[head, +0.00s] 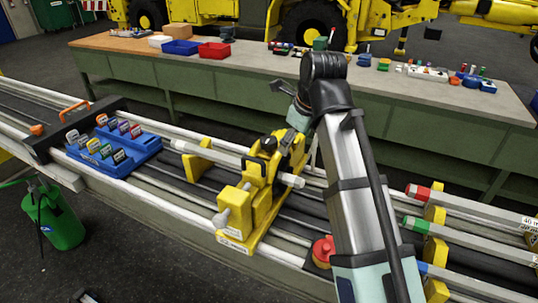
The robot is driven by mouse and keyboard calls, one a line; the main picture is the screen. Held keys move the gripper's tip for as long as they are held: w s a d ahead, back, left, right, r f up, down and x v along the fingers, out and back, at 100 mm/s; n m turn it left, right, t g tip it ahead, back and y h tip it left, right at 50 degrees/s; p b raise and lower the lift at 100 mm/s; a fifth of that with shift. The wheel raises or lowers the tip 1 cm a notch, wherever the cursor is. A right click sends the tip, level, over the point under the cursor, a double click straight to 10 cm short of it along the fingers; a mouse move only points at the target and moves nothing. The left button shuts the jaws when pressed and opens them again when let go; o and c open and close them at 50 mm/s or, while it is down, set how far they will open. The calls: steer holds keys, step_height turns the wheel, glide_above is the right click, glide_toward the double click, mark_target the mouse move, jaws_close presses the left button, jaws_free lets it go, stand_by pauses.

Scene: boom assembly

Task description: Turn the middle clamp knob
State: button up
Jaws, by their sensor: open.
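A yellow clamp fixture (262,205) stands on the rail bench, with a pale grey tube (290,180) running through it. A grey knob (222,217) sticks out at its front left. A smaller grey knob-like part (268,144) shows at the top of the clamp. I cannot tell for sure which of them is the middle clamp knob. My gripper (284,141) is open and points down at the top of the clamp, close beside that upper part. It is small and dark here, and whether it touches anything is hidden.
A blue rack (118,158) with several coloured tags sits left on the bench. A red button (322,250) is right of the clamp. Colour-ended tubes (465,205) lie in yellow supports at right. A green workbench (200,85) with bins stands behind.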

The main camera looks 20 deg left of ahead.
steer(key=s+d+f+n+t+y+b, duration=0.1)
steer(key=s+n+t+y+b, duration=0.15)
steer(key=n, duration=0.65)
steer(key=s+d+f+n+t+y+b, duration=0.15)
steer(key=s+n+b, duration=0.25)
steer(key=n, duration=0.5)
step_height(320, 180, up, 3)
steer(key=n+t+y, duration=0.2)
steer(key=n+t, duration=0.1)
steer(key=n, duration=1)
steer(key=p, duration=0.8)
glide_toward(269, 140)
steer(key=w+a, duration=0.1)
steer(key=w, duration=0.1)
steer(key=shift+s+f+p+x, duration=0.1)
steer(key=shift+f+p+x, duration=0.1)
steer(key=shift+p+x, duration=2.15)
steer(key=shift+s+f+p+x, duration=0.15)
steer(key=shift+p+x, duration=1.75)
steer(key=shift+p, duration=0.75)
